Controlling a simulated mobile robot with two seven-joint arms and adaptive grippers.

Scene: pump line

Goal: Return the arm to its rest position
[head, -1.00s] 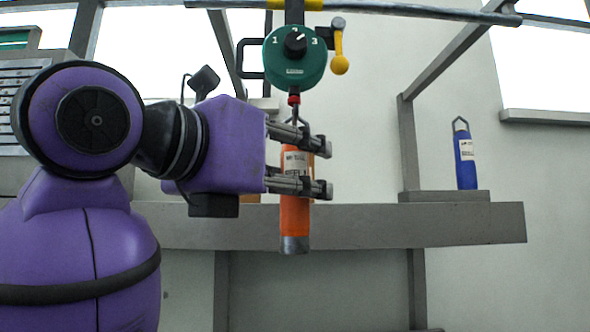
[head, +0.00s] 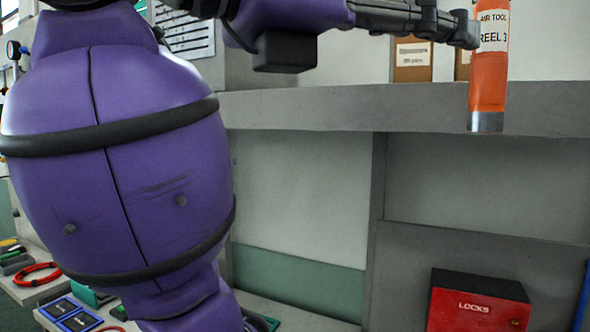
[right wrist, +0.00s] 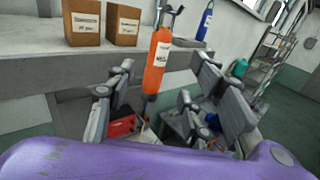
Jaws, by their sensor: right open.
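My right gripper (head: 462,28) is at the top of the head view, its purple arm coming down the left side. Its fingers are apart, and their tips are at the left edge of the orange air tool (head: 490,70), labelled "REEL 3". The head view cuts off the tool's top. My left gripper does not show.
A grey ledge (head: 330,106) runs behind the tool, with cardboard boxes (head: 411,60) on it. A red "LOCKS" box (head: 470,302) is at lower right. A blue tool (right wrist: 206,20) stands farther off. A red hose coil (head: 36,274) lies at lower left.

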